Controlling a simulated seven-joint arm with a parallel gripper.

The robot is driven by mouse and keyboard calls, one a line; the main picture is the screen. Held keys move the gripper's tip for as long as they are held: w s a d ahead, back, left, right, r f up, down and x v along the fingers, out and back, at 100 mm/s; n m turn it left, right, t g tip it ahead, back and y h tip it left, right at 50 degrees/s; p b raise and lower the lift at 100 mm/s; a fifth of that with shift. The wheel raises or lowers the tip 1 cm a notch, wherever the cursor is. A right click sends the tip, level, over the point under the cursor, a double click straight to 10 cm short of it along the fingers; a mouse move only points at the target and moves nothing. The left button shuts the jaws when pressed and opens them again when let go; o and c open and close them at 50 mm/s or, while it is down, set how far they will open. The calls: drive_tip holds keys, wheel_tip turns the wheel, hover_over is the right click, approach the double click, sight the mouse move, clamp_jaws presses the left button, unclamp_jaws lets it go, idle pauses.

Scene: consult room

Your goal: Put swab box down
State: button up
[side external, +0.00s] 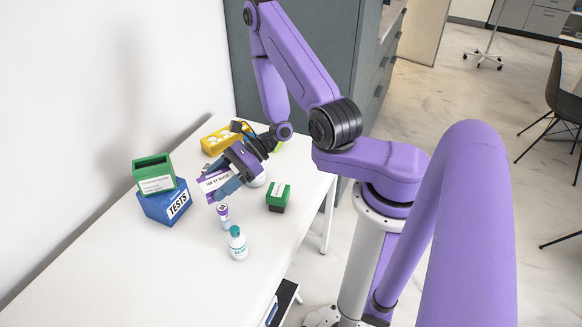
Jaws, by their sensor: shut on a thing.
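A white and purple labelled box (211,182), which looks like the swab box, is between the fingers of my gripper (228,186) over the middle of the white table. My gripper points down and to the left and is shut on it. The fingers and wrist cover part of the box. I cannot tell from this view whether its underside touches the table.
A green box (153,175) sits on a blue TESTS box (165,204) at left. A purple-and-white vial (224,216) and teal-capped bottle (238,245) stand in front. A green and dark box (278,198) is right, a yellow tray (213,145) behind. The table's front left is clear.

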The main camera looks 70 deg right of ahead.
drive_tip(key=s+d+m+t+h, duration=0.3)
drive_tip(key=d+m+h, duration=0.3)
drive_tip(key=d, duration=0.4)
drive_tip(key=s+d+m+t+h, duration=0.3)
drive_tip(key=d+m+t+h, duration=0.15)
drive_tip(key=d, duration=0.55)
drive_tip(key=s+d+m+g+h, duration=0.2)
drive_tip(key=s+d+m+h, duration=0.4)
drive_tip(key=s, duration=0.3)
drive_tip(key=shift+w+a+f, duration=0.1)
drive_tip(key=shift+a+f, duration=0.15)
drive_tip(key=shift+f, duration=1)
drive_tip(key=shift+a+f, duration=0.2)
drive_tip(key=shift+f, duration=1.05)
hover_over(291, 167)
drive_tip(key=f, duration=0.8)
drive_tip(key=shift+s+a+f, duration=0.25)
drive_tip(key=shift+s+f, duration=0.05)
drive_tip(key=shift+s, duration=0.05)
drive_tip(key=shift+w+d+f, duration=0.3)
drive_tip(key=shift+w+f, duration=0.05)
drive_tip(key=shift+f, duration=1.85)
drive_tip(key=shift+f, duration=0.1)
